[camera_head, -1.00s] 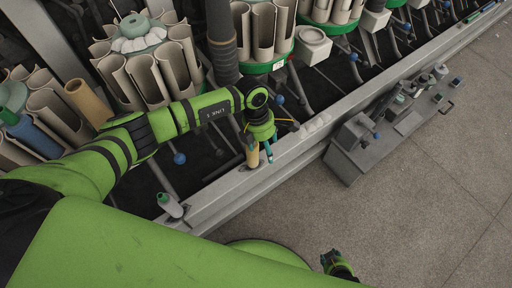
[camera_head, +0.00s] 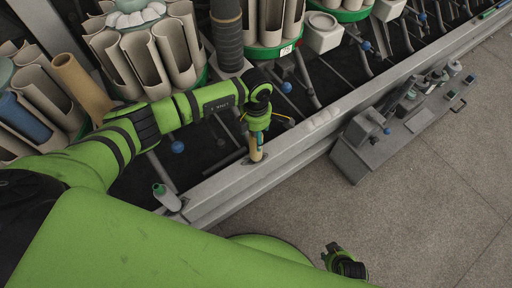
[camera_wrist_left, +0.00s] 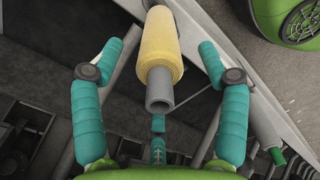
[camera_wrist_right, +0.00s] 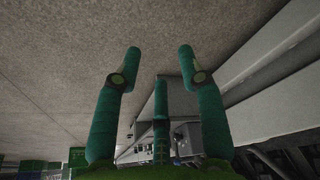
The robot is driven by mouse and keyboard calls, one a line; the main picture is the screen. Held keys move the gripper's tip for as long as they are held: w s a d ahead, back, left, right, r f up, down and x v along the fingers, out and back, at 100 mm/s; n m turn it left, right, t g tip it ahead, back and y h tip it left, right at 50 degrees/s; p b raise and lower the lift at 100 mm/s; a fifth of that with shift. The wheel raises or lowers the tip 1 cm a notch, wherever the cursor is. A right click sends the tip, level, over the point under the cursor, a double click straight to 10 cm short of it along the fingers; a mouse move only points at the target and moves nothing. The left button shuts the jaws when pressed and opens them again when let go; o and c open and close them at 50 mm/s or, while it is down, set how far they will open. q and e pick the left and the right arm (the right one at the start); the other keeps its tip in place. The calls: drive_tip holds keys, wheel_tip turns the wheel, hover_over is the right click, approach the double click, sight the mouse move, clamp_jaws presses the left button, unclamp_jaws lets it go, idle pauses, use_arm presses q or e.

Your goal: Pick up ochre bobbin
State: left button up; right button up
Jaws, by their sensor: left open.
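The ochre bobbin (camera_head: 256,153), a yellow wound package on a grey tube, is by the inner side of the machine's grey front rail. In the left wrist view the ochre bobbin (camera_wrist_left: 159,50) lies between the fingers with clear gaps on both sides, its grey tube end towards the palm. My left gripper (camera_head: 257,136) is open and directly above it; the gripper (camera_wrist_left: 157,46) also shows in its wrist view.
The grey rail (camera_head: 310,137) runs diagonally beside the left gripper. A grey bench with small devices (camera_head: 386,150) stands beyond it. A green-topped bottle-like item (camera_head: 166,196) is at the rail's near end. Beige tube carousels (camera_head: 146,55) crowd the back. The floor (camera_head: 440,200) at right is clear.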

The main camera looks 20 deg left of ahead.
use_arm(q)
drive_tip(key=shift+f, duration=0.55)
drive_tip(key=c, duration=1.2)
drive_tip(key=shift+o, duration=0.2)
drive_tip(key=shift+r, duration=0.1)
